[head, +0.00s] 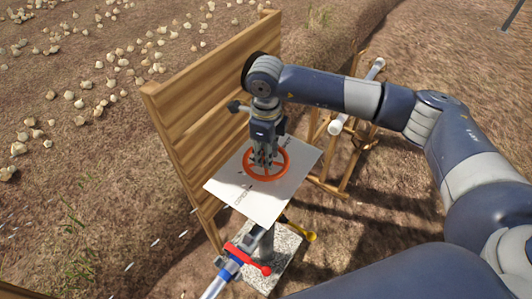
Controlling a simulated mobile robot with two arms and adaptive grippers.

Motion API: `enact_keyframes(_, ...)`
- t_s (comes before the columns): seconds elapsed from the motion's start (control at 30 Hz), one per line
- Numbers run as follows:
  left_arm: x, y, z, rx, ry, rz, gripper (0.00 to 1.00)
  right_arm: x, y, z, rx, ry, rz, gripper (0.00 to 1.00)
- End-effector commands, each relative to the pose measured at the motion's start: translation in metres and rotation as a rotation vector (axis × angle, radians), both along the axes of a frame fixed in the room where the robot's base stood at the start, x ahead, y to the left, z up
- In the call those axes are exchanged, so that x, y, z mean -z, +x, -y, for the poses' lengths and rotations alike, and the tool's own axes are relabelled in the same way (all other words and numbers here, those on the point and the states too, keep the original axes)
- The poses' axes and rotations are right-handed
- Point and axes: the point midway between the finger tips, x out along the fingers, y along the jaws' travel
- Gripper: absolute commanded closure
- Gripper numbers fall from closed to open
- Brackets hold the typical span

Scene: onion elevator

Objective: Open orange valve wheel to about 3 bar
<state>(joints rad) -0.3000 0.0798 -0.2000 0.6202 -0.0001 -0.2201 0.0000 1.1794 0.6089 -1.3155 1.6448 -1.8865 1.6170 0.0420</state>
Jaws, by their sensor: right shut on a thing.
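The orange valve wheel (286,172) lies flat over a white panel (255,202) in front of a wooden board. My right gripper (265,160) points down onto the wheel from above and is shut on it. The gripper and wrist cover the wheel's far side and part of its middle. No pressure reading can be made out in this view. My left gripper is not in view.
The wooden board (190,97) stands behind the panel. A red lever (247,259) on a pipe and a yellow handle (300,231) sit below, near a stone block (283,262). A wooden frame (331,188) stands at right. Onions (85,83) lie on the soil beyond.

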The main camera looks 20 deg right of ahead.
Motion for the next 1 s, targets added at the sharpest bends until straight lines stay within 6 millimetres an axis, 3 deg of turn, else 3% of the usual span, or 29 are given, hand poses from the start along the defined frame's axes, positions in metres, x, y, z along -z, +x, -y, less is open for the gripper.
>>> enact_keyframes(0.17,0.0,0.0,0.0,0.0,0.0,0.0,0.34,-0.002,0.001,0.0,0.001,0.001,0.005,0.99)
enact_keyframes(0.2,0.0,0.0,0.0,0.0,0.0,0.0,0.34,-0.002,0.001,0.0,0.002,0.001,0.005,0.66)
enact_keyframes(0.63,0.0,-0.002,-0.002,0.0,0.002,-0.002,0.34,-0.007,0.001,0.0,0.001,0.001,0.003,0.66)
enact_keyframes(0.77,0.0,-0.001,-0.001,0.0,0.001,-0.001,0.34,-0.027,0.002,0.0,0.001,0.003,0.007,0.66)
enact_keyframes(1.0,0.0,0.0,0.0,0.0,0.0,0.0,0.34,-0.079,0.002,0.0,0.001,0.001,0.007,0.66)
